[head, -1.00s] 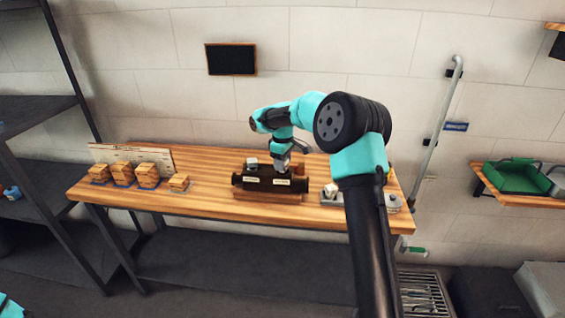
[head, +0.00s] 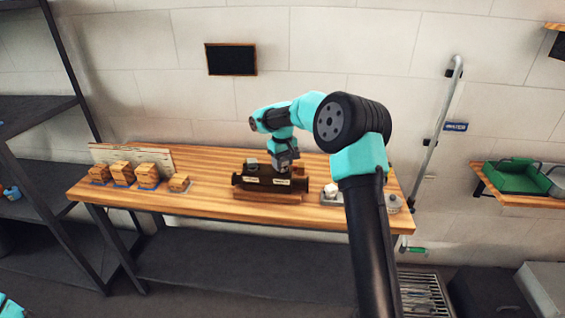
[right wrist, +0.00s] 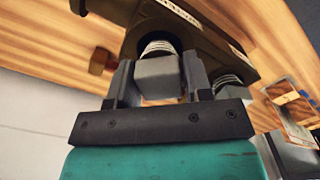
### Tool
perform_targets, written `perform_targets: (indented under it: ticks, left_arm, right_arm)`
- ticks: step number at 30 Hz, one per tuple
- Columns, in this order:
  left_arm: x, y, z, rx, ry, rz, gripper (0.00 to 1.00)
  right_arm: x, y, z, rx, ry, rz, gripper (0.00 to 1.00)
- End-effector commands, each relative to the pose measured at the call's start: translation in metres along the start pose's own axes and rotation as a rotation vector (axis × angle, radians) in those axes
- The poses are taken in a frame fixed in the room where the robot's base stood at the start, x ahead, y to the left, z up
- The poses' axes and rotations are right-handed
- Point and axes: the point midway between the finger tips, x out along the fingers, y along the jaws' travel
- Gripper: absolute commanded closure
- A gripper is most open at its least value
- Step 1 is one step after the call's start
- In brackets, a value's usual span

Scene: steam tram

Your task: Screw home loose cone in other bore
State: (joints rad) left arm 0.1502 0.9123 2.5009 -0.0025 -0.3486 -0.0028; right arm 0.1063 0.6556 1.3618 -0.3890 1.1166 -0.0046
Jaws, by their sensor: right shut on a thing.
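A dark brown block (head: 263,184) with pale labels sits on a wooden base on the bench; it also shows in the right wrist view (right wrist: 195,40). My right gripper (head: 285,170) points down over the block's right part. In the right wrist view, its jaws (right wrist: 158,85) are shut on a grey cone (right wrist: 158,74), whose ribbed, thread-like neck meets a bore in the block. How deep the thread sits I cannot tell. A second grey cone (right wrist: 230,88) with a similar ribbed neck stands at the other bore, left of my gripper in the head view (head: 252,163). My left gripper is out of view.
Several wooden blocks (head: 147,177) stand at the bench's left before a pale board (head: 130,155). A grey tray with a white piece (head: 331,190) lies right of the dark block, partly behind my arm. The bench between is clear.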

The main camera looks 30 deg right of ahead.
Motion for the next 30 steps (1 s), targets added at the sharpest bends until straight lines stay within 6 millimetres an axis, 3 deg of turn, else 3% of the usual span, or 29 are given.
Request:
perform_targets:
  ticks: [4,14,24,30]
  left_arm:
    - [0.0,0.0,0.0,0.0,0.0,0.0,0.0]
    - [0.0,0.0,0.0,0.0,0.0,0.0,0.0]
    - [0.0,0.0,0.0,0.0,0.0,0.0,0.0]
    - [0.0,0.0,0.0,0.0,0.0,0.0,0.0]
  right_arm:
    - [-0.0005,0.0001,-0.0001,0.101,0.001,0.0,0.87]
    - [-0.0005,0.0002,-0.0001,0.12,0.001,0.0,0.87]
    - [-0.0005,0.0002,-0.0001,0.321,0.001,0.0,0.87]
    - [-0.0005,0.0002,-0.0001,0.335,0.001,0.0,0.87]
